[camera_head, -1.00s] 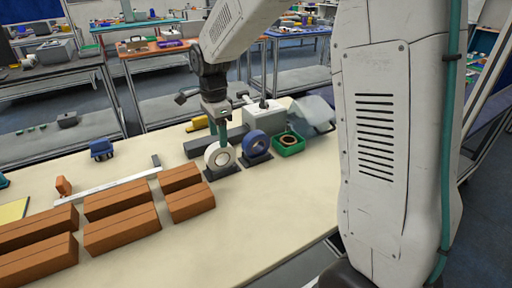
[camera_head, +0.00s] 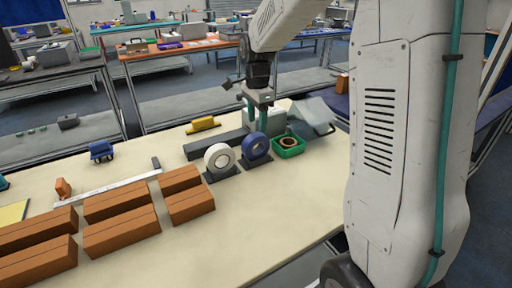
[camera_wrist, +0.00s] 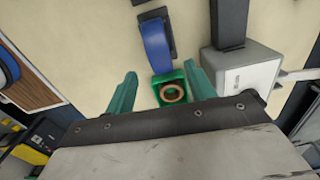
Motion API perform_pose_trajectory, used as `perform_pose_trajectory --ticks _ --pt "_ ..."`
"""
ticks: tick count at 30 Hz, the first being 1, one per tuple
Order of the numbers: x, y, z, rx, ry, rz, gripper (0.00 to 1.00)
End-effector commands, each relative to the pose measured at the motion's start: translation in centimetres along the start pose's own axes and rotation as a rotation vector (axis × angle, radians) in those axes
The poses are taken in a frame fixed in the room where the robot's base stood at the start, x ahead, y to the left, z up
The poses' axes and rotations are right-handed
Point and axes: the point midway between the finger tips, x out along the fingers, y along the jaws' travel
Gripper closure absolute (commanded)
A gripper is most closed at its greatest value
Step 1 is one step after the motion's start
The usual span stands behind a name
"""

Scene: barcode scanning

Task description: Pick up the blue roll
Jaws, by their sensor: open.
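The blue roll (camera_head: 247,146) stands upright in a dark holder on the cream table, between a white roll (camera_head: 220,164) and a green tray (camera_head: 290,151). My gripper (camera_head: 257,127) is open and empty, pointing down just above and behind the blue roll in the head view. In the wrist view the blue roll (camera_wrist: 157,45) lies beyond the fingertips of my gripper (camera_wrist: 161,72), a little left of the middle of the gap. The green tray (camera_wrist: 160,79) with a copper-brown ring in it shows between the fingers.
A pale grey box (camera_wrist: 240,77) stands close beside the right finger in the wrist view. A dark bar (camera_head: 205,147) lies behind the rolls. Several brown boxes (camera_head: 120,225) stand at the left front. The table's right front is clear.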

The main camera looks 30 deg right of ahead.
Motion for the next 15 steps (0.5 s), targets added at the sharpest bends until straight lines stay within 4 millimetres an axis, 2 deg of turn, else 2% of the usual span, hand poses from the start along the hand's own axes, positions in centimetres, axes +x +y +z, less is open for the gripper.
perform_pose_trajectory --ticks 8,15 --pt "2.6 0.1 0.4 -0.054 -0.001 0.008 0.45" --pt "6.0 0.1 0.3 -0.053 -0.002 0.008 0.45"
